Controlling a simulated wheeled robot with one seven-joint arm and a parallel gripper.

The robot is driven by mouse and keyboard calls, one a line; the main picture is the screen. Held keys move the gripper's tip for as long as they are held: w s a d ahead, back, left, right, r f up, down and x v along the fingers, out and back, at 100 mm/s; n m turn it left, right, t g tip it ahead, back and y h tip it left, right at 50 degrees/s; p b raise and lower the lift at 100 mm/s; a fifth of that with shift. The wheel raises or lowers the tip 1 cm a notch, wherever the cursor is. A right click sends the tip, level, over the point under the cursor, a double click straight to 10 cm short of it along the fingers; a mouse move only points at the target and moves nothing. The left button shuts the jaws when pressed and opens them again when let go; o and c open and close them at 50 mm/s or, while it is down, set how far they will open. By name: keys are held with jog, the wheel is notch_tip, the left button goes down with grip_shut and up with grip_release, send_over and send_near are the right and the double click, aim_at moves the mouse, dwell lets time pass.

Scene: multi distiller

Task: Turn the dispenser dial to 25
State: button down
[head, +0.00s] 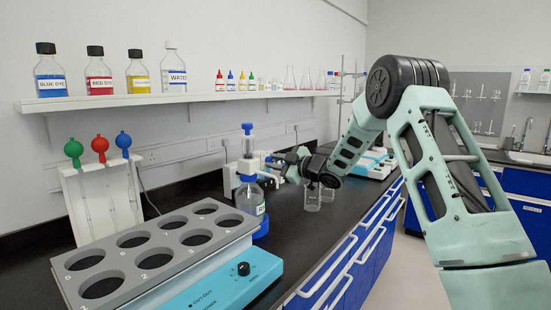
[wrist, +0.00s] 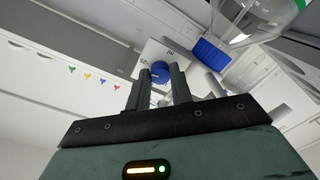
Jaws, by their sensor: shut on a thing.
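The dispenser (head: 248,168) stands on the black bench in the head view, a white body with a blue top, above a clear labelled bottle (head: 250,200). My gripper (head: 284,165) reaches its right side from the right. In the wrist view, the round blue dial (wrist: 160,69) sits on a pale panel (wrist: 180,58), with small marks beside it, one seeming to read 25. My gripper's two dark fingers (wrist: 161,80) are closed on the dial from both sides. The dial's pointer and exact setting cannot be read. The gripper hides the dial in the head view.
Glass beakers (head: 312,198) stand on the bench below my gripper. A grey rack (head: 160,250) with round holes and a blue device (head: 225,282) fill the near left. A shelf (head: 150,100) with dye bottles runs along the wall. A blue cap (wrist: 210,52) lies close right of the fingers.

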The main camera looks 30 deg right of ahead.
jog(key=shift+d+f+m+p, duration=0.1)
jog(key=shift+m+p, duration=0.25)
jog(key=shift+m, duration=0.45)
jog(key=c, duration=1.5)
grip_release()
jog(key=shift+s, duration=0.1)
jog(key=b+v, duration=0.2)
jog(key=v, duration=1.5)
jog(key=shift+s+b, duration=0.15)
jog(key=shift+b, duration=0.15)
